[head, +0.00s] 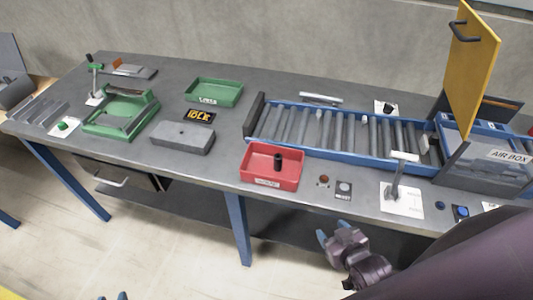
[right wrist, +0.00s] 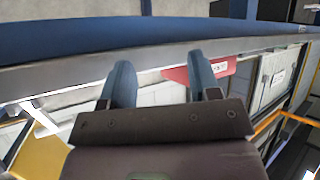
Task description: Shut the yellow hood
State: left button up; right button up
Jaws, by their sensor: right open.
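The yellow hood (head: 474,75) stands raised, nearly upright, over the air box (head: 490,165) at the right end of the bench. A dark handle (head: 458,32) sits near the top of its left-hand face. My right gripper (head: 330,236) is open and empty in front of the bench's front edge, well below and to the left of the hood. In the right wrist view its two blue fingers (right wrist: 160,78) are apart with nothing between them. Small tips at the bottom edge of the head view seem to be my left gripper (head: 111,297); the rest of it is cut off.
A blue roller conveyor (head: 340,155) runs left from the air box. A red tray (head: 268,178) with a dark part, a lever on a white plate (head: 402,203) and buttons lie along the front. Green trays (head: 214,92) and a grey block (head: 183,137) are further left.

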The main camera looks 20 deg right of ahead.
aim_at(475, 48)
jog(key=z, duration=1.8)
